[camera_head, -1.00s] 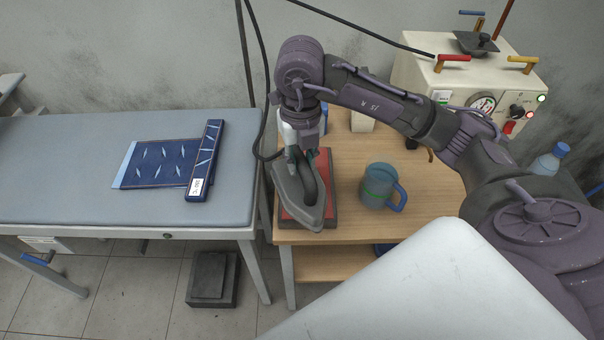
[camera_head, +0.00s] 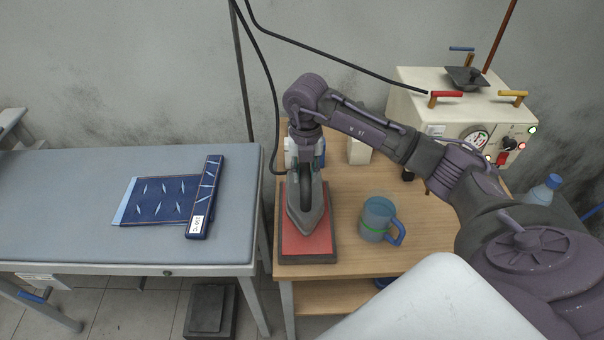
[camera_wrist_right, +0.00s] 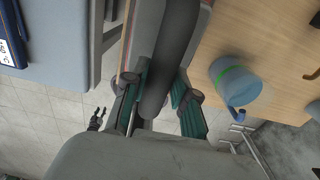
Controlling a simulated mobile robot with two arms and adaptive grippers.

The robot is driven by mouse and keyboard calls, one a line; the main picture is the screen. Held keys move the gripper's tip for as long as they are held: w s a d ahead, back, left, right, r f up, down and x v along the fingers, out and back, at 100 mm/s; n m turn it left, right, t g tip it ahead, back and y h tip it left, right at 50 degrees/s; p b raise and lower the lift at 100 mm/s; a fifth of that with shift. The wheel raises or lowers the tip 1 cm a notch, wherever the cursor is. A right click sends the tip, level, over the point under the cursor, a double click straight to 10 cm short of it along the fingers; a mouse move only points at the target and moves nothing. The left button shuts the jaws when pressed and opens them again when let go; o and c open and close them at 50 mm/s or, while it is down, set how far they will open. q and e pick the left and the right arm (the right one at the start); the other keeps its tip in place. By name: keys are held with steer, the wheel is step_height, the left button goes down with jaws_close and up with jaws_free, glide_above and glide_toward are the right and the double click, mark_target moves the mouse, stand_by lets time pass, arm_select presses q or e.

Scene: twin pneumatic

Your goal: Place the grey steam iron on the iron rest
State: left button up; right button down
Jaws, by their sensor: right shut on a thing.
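The grey steam iron (camera_head: 304,222) is over the red pad of the iron rest (camera_head: 308,244), on the wooden side table. Its tip points towards the front; I cannot tell whether its sole touches the pad. My right gripper (camera_head: 304,172) is shut on the iron's handle from above. In the right wrist view the dark handle (camera_wrist_right: 172,60) lies between the green-padded fingers (camera_wrist_right: 160,105). The back of the rest is hidden by the iron and gripper.
A blue mug (camera_head: 375,220) stands right of the rest on the wooden table (camera_head: 345,255). A cream steam generator (camera_head: 420,105) is at the back right. Left is a grey padded table (camera_head: 70,215) with folded blue cloth (camera_head: 160,200). A black hose hangs beside the iron.

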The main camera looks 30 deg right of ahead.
steer(key=shift+w+d+f, duration=0.2)
steer(key=shift+w+d, duration=0.1)
steer(key=shift+w, duration=0.15)
steer(key=shift+w+d+f, duration=0.15)
steer(key=shift+w+d, duration=0.1)
steer(key=shift+w, duration=0.15)
steer(key=shift+f+p, duration=0.9)
steer(key=shift+f, duration=1.1)
steer(key=c, duration=1.3)
jaws_free()
steer(key=shift+s+f, duration=0.15)
steer(key=shift+f, duration=0.05)
steer(key=o, duration=0.4)
steer(key=shift+s, duration=0.1)
steer(key=shift+r, duration=0.1)
